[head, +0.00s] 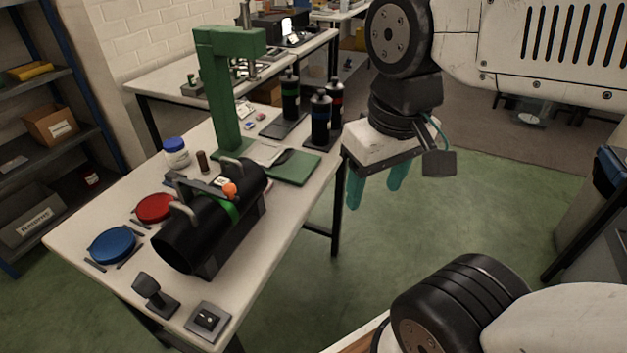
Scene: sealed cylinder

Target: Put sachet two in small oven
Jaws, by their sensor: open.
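My gripper (373,198) hangs at the upper right of the head view, its two teal fingers pointing down and apart. It is open and empty, to the right of the white table (285,218) and over the green floor. Small flat packets (246,109) lie on the table's far part, behind the green press. They are too small to read, so I cannot tell whether one is sachet two. A dark box-shaped appliance (268,27) stands on the back bench; I cannot tell whether it is the small oven.
A black cylinder (190,238) with handles lies on the table's near part, beside red (155,207) and blue (112,244) discs. A tall green press (222,95) and several dark bottles (320,118) stand farther back. Shelves (35,135) are left.

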